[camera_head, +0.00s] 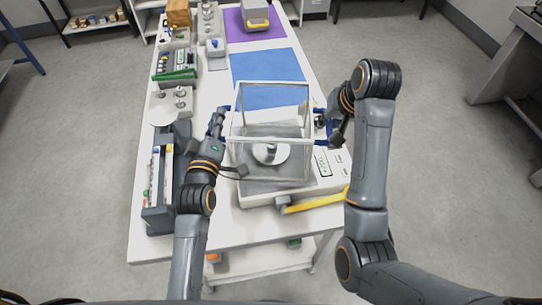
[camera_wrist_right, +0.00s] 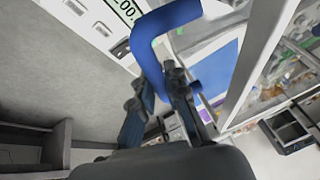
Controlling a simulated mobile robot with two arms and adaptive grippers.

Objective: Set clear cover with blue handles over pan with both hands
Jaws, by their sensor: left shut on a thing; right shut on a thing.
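The clear cover (camera_head: 270,111), a box with pale edges and blue handles, is over the weighing balance (camera_head: 256,199). The round metal pan (camera_head: 271,153) shows through its clear walls. I cannot tell whether the cover's lower edge touches the balance. My left gripper (camera_head: 224,136) is shut on the left blue handle, which it partly hides. My right gripper (camera_head: 328,128) is shut on the right blue handle (camera_head: 322,142). In the right wrist view, that bent blue handle (camera_wrist_right: 150,52) runs to the fingers of the right gripper (camera_wrist_right: 160,95).
A yellow bar (camera_head: 316,202) lies by the balance's front right. A dark rack (camera_head: 158,190) stands left of my left arm. A blue mat (camera_head: 267,68) and a purple mat (camera_head: 252,27) lie behind the cover. Instruments and weights line the table's left side.

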